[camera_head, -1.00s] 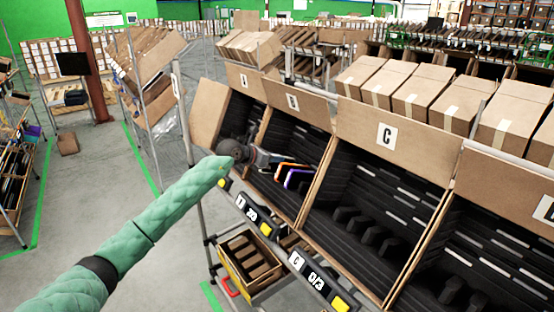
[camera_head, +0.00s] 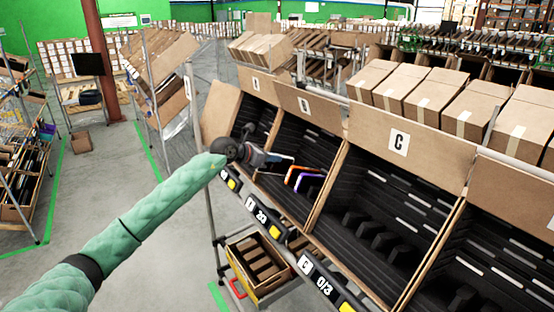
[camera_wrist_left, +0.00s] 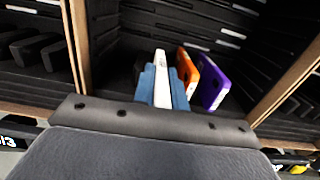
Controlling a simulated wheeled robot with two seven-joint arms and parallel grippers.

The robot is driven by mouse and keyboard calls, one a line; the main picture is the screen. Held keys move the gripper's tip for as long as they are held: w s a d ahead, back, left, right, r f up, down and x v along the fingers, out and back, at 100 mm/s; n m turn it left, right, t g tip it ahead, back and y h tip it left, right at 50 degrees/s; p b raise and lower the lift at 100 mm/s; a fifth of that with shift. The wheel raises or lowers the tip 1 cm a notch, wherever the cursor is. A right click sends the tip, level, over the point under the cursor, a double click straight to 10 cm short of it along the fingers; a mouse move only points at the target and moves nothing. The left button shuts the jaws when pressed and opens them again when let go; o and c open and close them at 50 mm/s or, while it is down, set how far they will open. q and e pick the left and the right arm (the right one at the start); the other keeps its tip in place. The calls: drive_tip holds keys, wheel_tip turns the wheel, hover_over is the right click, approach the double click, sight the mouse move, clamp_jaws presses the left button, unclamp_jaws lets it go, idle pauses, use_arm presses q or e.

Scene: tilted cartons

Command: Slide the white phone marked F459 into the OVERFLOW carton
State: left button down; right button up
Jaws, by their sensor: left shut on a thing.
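My left gripper (camera_head: 277,158) reaches into the second carton from the left in the head view. It is shut on a slim white phone (camera_wrist_left: 161,80), held upright between blue fingers in the left wrist view. Its F459 mark is too small to read. An orange phone (camera_wrist_left: 187,70) and a purple phone (camera_wrist_left: 214,84) stand just right of the fingers; the orange one (camera_head: 294,176) and purple one (camera_head: 312,183) also show in the head view. No carton label reading OVERFLOW is legible. My right gripper is out of view.
Cardboard walls (camera_wrist_left: 283,82) flank the wrist view. A display rail (camera_head: 265,222) runs along the front. A divided box (camera_head: 232,252) sits below. Closed boxes (camera_head: 430,93) line the top.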

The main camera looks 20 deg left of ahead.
use_arm(q)
drive_tip(key=shift+r+v, duration=0.2)
drive_tip(key=shift+v, duration=1.4)
drive_tip(key=shift+r+v, duration=0.25)
drive_tip(key=shift+v, duration=1.3)
drive_tip(key=shift+w, duration=0.1)
